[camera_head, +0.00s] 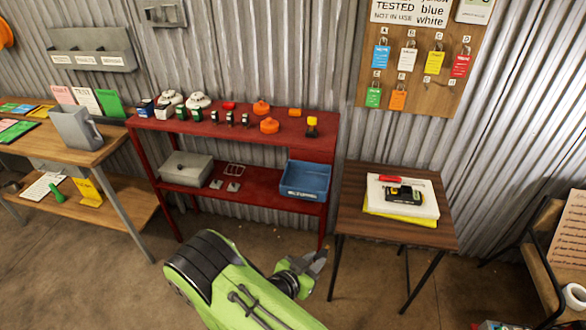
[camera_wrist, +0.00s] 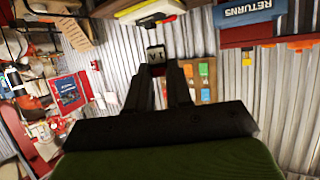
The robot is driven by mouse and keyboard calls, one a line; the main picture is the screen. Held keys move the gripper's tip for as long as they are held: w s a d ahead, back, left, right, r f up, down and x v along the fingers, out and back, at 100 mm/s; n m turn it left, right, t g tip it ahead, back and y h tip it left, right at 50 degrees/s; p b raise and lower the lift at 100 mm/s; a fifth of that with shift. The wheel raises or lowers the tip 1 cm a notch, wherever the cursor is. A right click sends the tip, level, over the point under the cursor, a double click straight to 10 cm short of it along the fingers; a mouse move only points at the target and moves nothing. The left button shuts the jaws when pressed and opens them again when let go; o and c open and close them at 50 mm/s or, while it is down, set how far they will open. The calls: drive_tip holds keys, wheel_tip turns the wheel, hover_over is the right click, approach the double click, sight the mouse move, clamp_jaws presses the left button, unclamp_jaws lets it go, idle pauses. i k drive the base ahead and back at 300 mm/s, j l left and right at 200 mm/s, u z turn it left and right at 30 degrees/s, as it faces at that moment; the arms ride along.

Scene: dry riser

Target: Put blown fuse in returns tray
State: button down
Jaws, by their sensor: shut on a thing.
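My gripper (camera_head: 317,260) is shut on a small dark block with a pale, marked face, which I take to be the fuse (camera_wrist: 156,53). In the wrist view it sits between the fingertips of my gripper (camera_wrist: 157,66); in the head view it is too small to make out. The returns tray (camera_head: 304,182) is a blue open bin on the right of the red rack's lower shelf. Its front, lettered RETURNS, shows at the upper right of the wrist view (camera_wrist: 249,20). My gripper is in front of the rack, below and apart from the tray in the head view.
The red rack (camera_head: 170,126) carries several small devices on top. A grey box (camera_head: 187,168) stands on its lower shelf, left of the tray. A wooden table (camera_head: 357,204) with papers and a tool stands right. A workbench (camera_head: 80,150) stands left. Floor before the rack is clear.

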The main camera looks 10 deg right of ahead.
sight(305, 181)
drive_tip(key=i+l+u, duration=0.15)
drive_tip(key=u, duration=0.35)
drive_tip(key=i+l+u, duration=0.1)
drive_tip(key=l+u, duration=0.15)
drive_tip(key=u, duration=0.25)
drive_tip(key=i+l+u, duration=0.1)
drive_tip(key=l+u, duration=0.15)
drive_tip(key=u, duration=0.25)
drive_tip(key=l+u, duration=0.3)
drive_tip(key=u, duration=0.15)
drive_tip(key=l+u, duration=0.3)
drive_tip(key=u, duration=0.2)
drive_tip(key=k+l+u, duration=0.1)
drive_tip(key=l+u, duration=0.15)
drive_tip(key=u, duration=0.25)
